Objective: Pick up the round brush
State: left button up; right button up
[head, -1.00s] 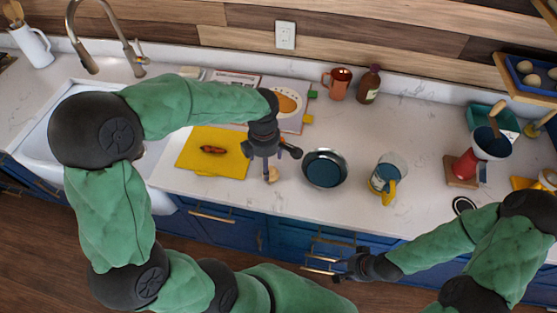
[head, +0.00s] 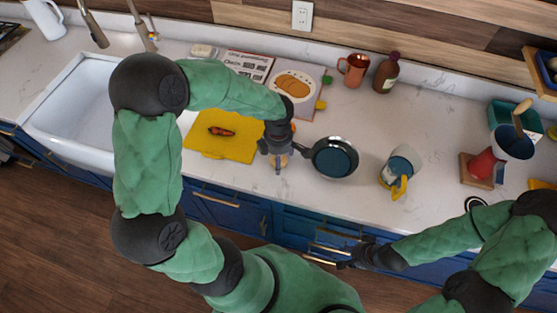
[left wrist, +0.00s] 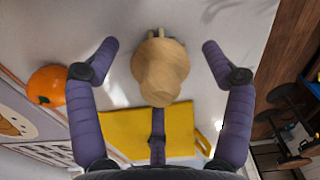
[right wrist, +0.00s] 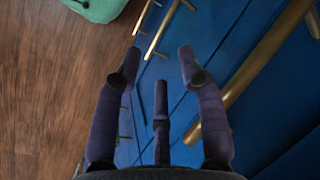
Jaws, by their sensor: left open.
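The round brush (left wrist: 160,72), with a pale wooden knob, stands on the counter in the left wrist view, between the spread fingers of my left gripper (left wrist: 160,62). Its bristle end is mostly hidden under the knob. In the head view only a bit of the brush (head: 285,160) shows behind my left gripper (head: 276,155), which is open over it. I cannot tell whether any finger touches it. My right gripper (head: 352,262) is open and empty in front of the blue drawers, and it also shows in the right wrist view (right wrist: 160,65).
A dark pan (head: 334,157) sits close right of the left gripper. A yellow mat (head: 240,147) lies left, a cookbook (head: 245,64) behind. An orange (left wrist: 47,86) is near the brush. A jug with a yellow handle (head: 401,165) stands farther right; counter between is clear.

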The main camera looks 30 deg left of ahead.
pick_arm(q)
jog(key=shift+f, duration=0.6)
jog(key=c, duration=1.3)
jog(key=shift+o, duration=0.2)
jog(key=shift+r, duration=0.1)
